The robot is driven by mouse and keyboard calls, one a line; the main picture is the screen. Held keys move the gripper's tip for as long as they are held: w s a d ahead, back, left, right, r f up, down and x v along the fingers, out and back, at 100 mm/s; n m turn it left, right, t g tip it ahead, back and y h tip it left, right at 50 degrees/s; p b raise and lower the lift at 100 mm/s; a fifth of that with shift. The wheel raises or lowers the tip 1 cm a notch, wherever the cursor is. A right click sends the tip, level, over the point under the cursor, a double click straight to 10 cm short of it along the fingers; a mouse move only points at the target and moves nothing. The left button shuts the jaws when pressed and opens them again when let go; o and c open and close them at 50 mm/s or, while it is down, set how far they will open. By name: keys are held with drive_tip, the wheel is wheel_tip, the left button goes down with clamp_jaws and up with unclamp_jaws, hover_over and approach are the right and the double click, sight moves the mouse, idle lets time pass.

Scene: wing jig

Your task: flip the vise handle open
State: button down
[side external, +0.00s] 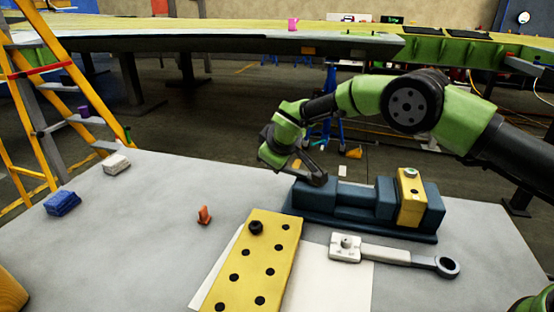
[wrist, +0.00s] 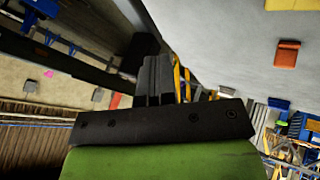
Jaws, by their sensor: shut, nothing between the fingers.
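The dark blue vise (side external: 345,205) stands on the grey table, with a yellow block (side external: 410,198) between its jaws at the right end. My gripper (side external: 318,180) is at the vise's left end, tilted down over it. Its dark fingers show in the wrist view (wrist: 158,76), together and with nothing between them. Whether the fingertips touch the vise cannot be told. No handle can be made out clearly on the vise; my gripper covers part of its left end. A grey lever with a ring end (side external: 400,256) lies in front of the vise, joined to a pale block.
A yellow plate with dark holes (side external: 253,268) lies on a white sheet (side external: 340,290). An orange piece (side external: 204,215), a blue block (side external: 62,203) and a white block (side external: 116,164) stand on the left. A yellow ladder (side external: 45,130) rises behind. The table's left middle is mostly free.

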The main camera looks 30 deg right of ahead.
drive_tip(key=shift+w+d, duration=1.15)
drive_tip(key=shift+d, duration=0.15)
drive_tip(key=d+m+h, duration=0.1)
drive_tip(key=d+m, duration=0.2)
drive_tip(key=d, duration=0.5)
drive_tip(key=shift+w+d+g+h, duration=0.2)
drive_tip(key=shift+d+g+h, duration=0.1)
drive_tip(key=shift+g+h, duration=0.1)
